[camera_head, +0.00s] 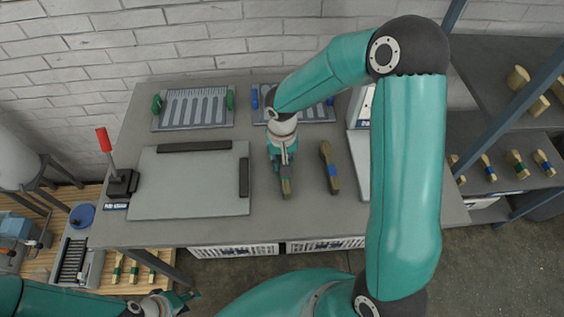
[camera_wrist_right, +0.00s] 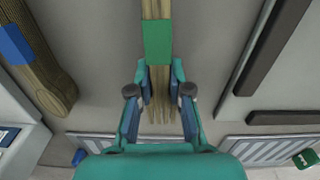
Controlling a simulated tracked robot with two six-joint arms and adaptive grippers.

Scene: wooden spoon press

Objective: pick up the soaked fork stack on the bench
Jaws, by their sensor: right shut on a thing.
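The fork stack (camera_head: 286,188) is a bundle of wooden forks with a green band, at the middle of the grey bench (camera_head: 240,228). In the right wrist view the fork stack (camera_wrist_right: 157,42) runs upward from between the fingers, tines toward the palm. My right gripper (camera_head: 281,158) points down over it and is shut on its tine end, just beside the green band. The right wrist view shows the fingers (camera_wrist_right: 160,108) on both sides of the tines. I cannot tell whether the stack touches the bench. My left gripper (camera_head: 188,300) is low at the left, empty, its fingers apart.
A blue-banded wooden stack (camera_head: 329,168) lies close right of the forks. Left is a flat press plate (camera_head: 190,205) with a red-handled lever (camera_head: 104,140). Slotted trays (camera_head: 194,108) stand at the back by the brick wall. A shelf (camera_head: 510,148) with banded stacks is right.

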